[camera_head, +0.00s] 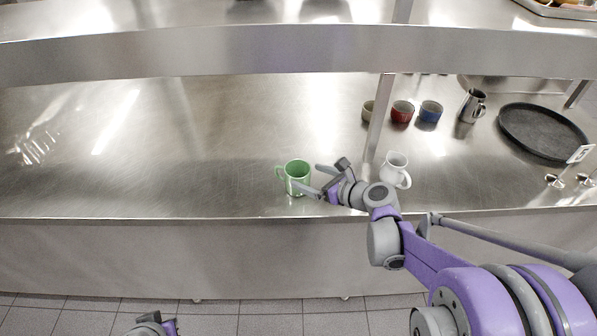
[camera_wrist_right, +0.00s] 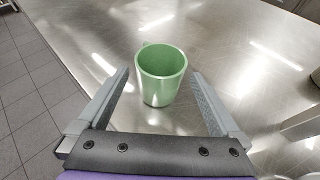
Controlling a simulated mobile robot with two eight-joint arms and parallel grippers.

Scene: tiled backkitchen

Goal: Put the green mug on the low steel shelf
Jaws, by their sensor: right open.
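The green mug (camera_head: 298,174) stands upright on the steel counter near its front edge, handle to the left in the head view. In the right wrist view the mug (camera_wrist_right: 162,80) is seen from above and looks empty. My right gripper (camera_head: 311,180) is open at the mug's right side, fingers pointing at it. In the wrist view the mug shows between the fingertips, with no visible grip on it. A steel shelf (camera_head: 200,55) runs above the counter, across the top of the head view. Part of my left arm's end (camera_head: 152,325) shows at the bottom edge; its fingers are hidden.
A white jug (camera_head: 396,170) stands close to the right of my right gripper. Behind are a red cup (camera_head: 402,111), a blue cup (camera_head: 431,111), a steel pitcher (camera_head: 472,106) and a black round tray (camera_head: 543,131). A shelf post (camera_head: 378,120) rises behind the gripper. The counter's left is clear.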

